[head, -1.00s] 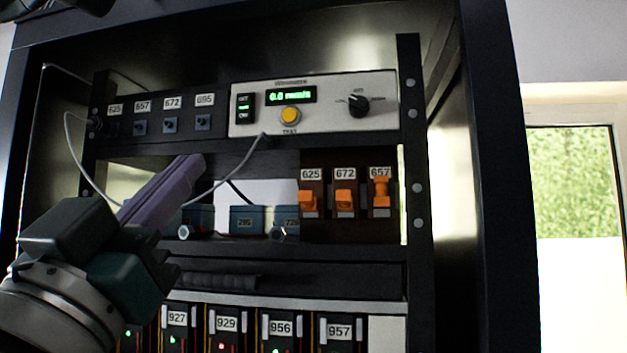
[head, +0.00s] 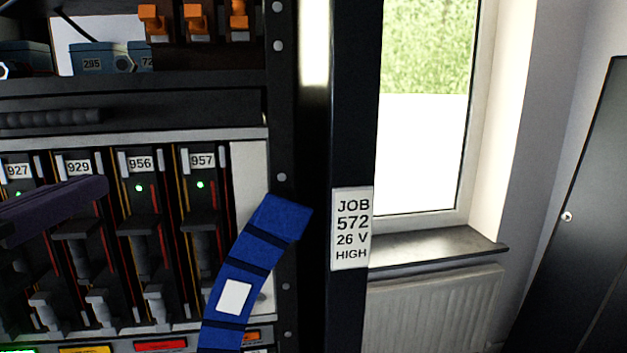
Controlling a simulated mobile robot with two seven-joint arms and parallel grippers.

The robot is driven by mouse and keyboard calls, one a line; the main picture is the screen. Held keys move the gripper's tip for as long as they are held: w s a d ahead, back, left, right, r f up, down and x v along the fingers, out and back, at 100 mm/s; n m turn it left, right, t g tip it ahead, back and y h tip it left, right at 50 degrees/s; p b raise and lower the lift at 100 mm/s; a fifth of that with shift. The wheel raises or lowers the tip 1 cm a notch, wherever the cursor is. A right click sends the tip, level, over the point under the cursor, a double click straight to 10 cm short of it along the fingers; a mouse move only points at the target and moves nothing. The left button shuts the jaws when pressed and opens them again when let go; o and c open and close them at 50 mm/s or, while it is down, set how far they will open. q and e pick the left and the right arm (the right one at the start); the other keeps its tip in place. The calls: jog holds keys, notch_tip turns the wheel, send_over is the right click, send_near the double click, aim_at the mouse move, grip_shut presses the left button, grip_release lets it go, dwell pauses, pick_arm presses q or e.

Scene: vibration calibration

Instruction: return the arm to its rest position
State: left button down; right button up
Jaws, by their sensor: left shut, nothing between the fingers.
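My left gripper (head: 92,190) comes in from the left edge in the head view. Its dark purple fingers are shut, with nothing between them. They lie across the front of the card modules, over the 927 and 929 slots, and hide part of them. Whether they touch the modules I cannot tell. The rest of my left arm is outside the picture. My right gripper is not in view.
The equipment rack (head: 352,310) fills the left side, with orange switches (head: 197,20) at the top. A blue banded strip (head: 262,240) rises before its right side. A radiator (head: 430,310) stands below the window. A dark cabinet (head: 590,200) is at the right.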

pick_arm(q)
jog(key=s+d+f+m+g, duration=0.1)
jog(key=s+d+f+g, duration=0.1)
jog(key=s+f+g, duration=1.45)
notch_tip(320, 180, up, 15)
jog(key=s+t+p, duration=0.2)
jog(key=p, duration=1.6)
jog(key=shift+s+a+f+h, duration=0.2)
jog(key=shift+s+a+h, duration=0.05)
jog(key=shift+s+h, duration=0.1)
